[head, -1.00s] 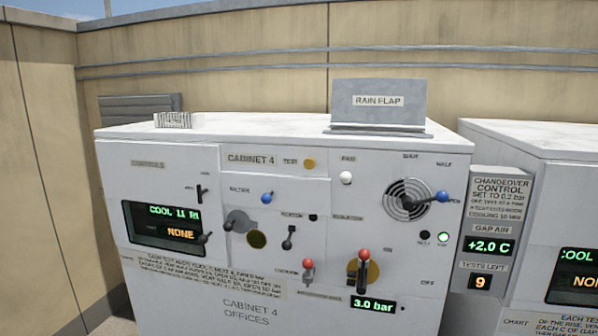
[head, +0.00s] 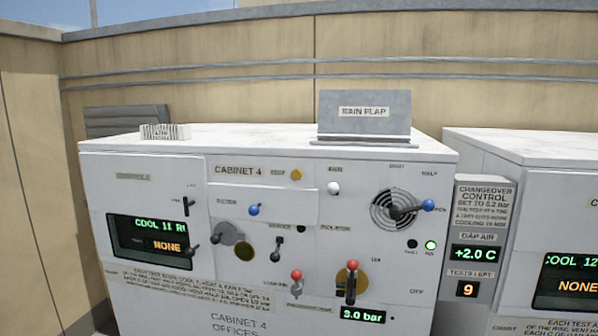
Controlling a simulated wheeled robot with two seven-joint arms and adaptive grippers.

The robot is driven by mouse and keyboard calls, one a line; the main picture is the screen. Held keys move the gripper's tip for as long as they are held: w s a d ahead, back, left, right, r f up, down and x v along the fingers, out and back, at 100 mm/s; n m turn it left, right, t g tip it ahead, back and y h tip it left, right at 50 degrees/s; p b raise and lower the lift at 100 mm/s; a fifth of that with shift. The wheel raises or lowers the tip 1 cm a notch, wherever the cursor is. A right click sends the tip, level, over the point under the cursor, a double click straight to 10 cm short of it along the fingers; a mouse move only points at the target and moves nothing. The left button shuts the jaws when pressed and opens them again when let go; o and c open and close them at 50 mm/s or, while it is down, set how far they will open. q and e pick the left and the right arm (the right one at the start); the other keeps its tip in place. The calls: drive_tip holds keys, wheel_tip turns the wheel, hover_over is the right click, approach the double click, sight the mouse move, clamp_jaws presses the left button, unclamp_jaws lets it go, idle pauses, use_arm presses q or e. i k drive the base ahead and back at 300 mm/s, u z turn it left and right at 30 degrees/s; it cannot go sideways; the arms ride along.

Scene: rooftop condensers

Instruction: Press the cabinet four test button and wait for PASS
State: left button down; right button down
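Cabinet 4 (head: 190,290) is a white box with controls on its front. The test button (head: 296,174) is a small yellow-orange disc at the top middle of the panel, beside the label TEST. The left display (head: 150,240) reads COOL 11 with a cut-off ending, and NONE in orange below. A green display (head: 363,315) reads 3.0 bar. Neither of my grippers shows in the head view, so nothing of mine touches the button.
A changeover control panel (head: 485,205) at right shows gap air +2.0 C and tests left 9. Another cabinet (head: 540,185) stands right of it. The rain flap (head: 366,118) stands on top. Levers with red knobs (head: 351,265) and a blue-knobbed lever (head: 428,205) stick out from the front.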

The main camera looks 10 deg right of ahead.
sight(297, 174)
drive_tip(key=k, duration=1.25)
drive_tip(key=u, duration=0.65)
drive_tip(key=i, duration=1.55)
drive_tip(key=z, duration=0.5)
